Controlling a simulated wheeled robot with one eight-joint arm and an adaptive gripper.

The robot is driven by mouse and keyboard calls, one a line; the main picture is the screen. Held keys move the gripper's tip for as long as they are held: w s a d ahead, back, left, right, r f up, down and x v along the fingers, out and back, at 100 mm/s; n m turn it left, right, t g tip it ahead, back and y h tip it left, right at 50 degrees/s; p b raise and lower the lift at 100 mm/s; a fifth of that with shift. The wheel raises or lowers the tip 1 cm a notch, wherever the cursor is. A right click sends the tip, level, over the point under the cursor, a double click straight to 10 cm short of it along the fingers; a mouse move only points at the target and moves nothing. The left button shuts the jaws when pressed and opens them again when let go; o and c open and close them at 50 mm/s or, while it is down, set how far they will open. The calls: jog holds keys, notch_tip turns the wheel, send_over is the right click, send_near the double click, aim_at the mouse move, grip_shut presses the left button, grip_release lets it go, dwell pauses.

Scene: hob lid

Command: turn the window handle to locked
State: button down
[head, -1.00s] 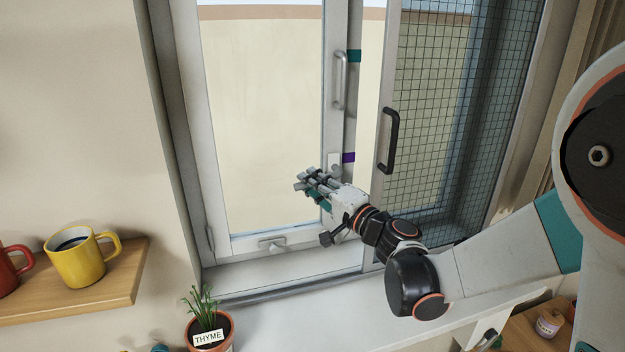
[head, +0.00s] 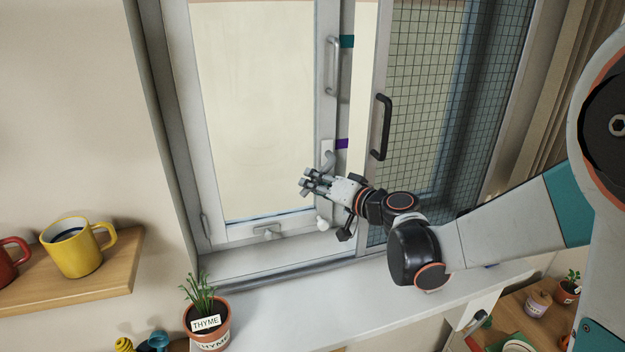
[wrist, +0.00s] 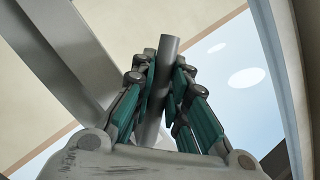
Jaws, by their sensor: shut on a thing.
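The window handle (head: 327,155) is pale grey and sits on the right stile of the left window sash. The bar's end sticks out beyond the fingertips. The gripper hides the middle of the handle.
A purple mark (head: 342,144) and a teal mark (head: 347,41) are on the frame. A grey pull (head: 333,66), a black pull (head: 381,127) on the mesh screen and a small bottom latch (head: 267,231) are nearby. A thyme pot (head: 208,318) stands at lower left.

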dwell(0.4)
jog(key=c, duration=1.5)
grip_release()
jog(key=shift+c, duration=0.2)
jog(key=v, duration=1.2)
